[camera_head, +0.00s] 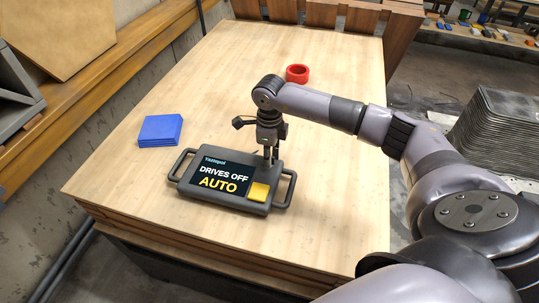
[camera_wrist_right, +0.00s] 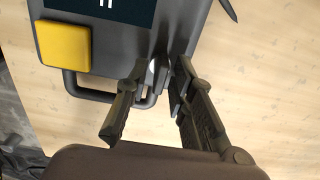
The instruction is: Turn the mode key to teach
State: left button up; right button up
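The teach pendant (camera_head: 228,199) is a dark grey panel with side handles, lying on the wooden table. Its screen (camera_head: 219,174) reads "DRIVES OFF" and "AUTO". The mode key is small and mostly hidden; a pale metallic bit (camera_wrist_right: 153,71) at the pendant's edge in the right wrist view seems to be it. My right gripper (camera_head: 271,155) points down at the pendant's upper right edge. In the right wrist view its two fingers (camera_wrist_right: 161,68) stand apart, either side of the pale bit, with a gap visible. My left gripper is out of view.
A yellow square button (camera_head: 259,191) sits on the pendant near my right gripper. The table (camera_head: 120,185) is otherwise mostly clear.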

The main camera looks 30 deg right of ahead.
grip_shut()
jog(key=shift+m, duration=0.3)
jog(key=m+b, duration=0.2)
jog(key=m, duration=0.1)
jog(key=shift+m+b, duration=0.75)
jog(key=shift+m, duration=1.75)
jog(key=shift+w, duration=0.1)
jog(key=shift+o, duration=1.1)
grip_release()
